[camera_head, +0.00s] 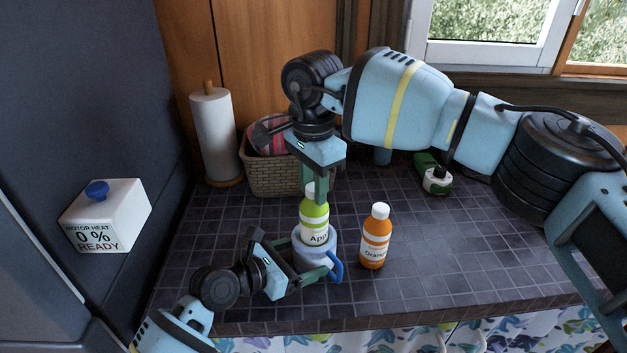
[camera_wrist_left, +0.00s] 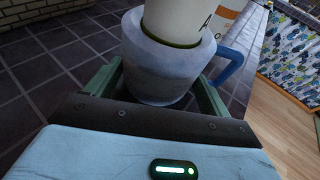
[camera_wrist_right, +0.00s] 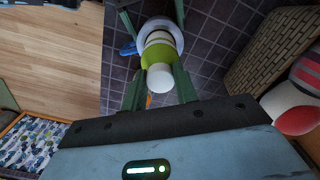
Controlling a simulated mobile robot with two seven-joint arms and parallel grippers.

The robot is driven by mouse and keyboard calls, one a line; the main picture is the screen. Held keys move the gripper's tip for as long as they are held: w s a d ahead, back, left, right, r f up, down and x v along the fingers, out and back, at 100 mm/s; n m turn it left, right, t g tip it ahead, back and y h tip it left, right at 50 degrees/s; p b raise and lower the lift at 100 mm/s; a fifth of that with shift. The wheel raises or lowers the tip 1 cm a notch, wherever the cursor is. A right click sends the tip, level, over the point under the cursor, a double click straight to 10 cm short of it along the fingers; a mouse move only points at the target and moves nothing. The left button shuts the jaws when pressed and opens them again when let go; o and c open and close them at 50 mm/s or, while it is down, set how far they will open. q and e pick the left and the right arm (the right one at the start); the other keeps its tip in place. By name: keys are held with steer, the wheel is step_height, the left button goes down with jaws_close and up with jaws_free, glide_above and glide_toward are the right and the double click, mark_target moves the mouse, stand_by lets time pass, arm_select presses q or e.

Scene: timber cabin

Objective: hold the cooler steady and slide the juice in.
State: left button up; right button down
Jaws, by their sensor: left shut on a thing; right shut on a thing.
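The cooler (camera_head: 311,262) is a pale grey cup with a blue handle, upright on the tiled counter; it also shows in the left wrist view (camera_wrist_left: 160,62). My left gripper (camera_head: 308,274) is shut on it, one finger on either side. The apple juice (camera_head: 316,216) is a green bottle with a white label, upright at the cooler's mouth. Its lower end is inside the rim in the left wrist view (camera_wrist_left: 184,18); how deep is hidden. My right gripper (camera_head: 317,187) is shut on the bottle's top from above; its fingers flank the white cap (camera_wrist_right: 160,77) in the right wrist view.
An orange juice bottle (camera_head: 375,240) stands just right of the cooler. The counter's right part (camera_head: 455,250) is clear.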

arm_select(q)
steer(key=shift+r, duration=0.1)
arm_select(e)
steer(key=shift+f, duration=1.85)
steer(key=c, duration=1)
jaws_free()
step_height(320, 180, up, 12)
step_height(320, 180, up, 7)
stand_by(0.5)
arm_select(q)
steer(key=o, duration=0.7)
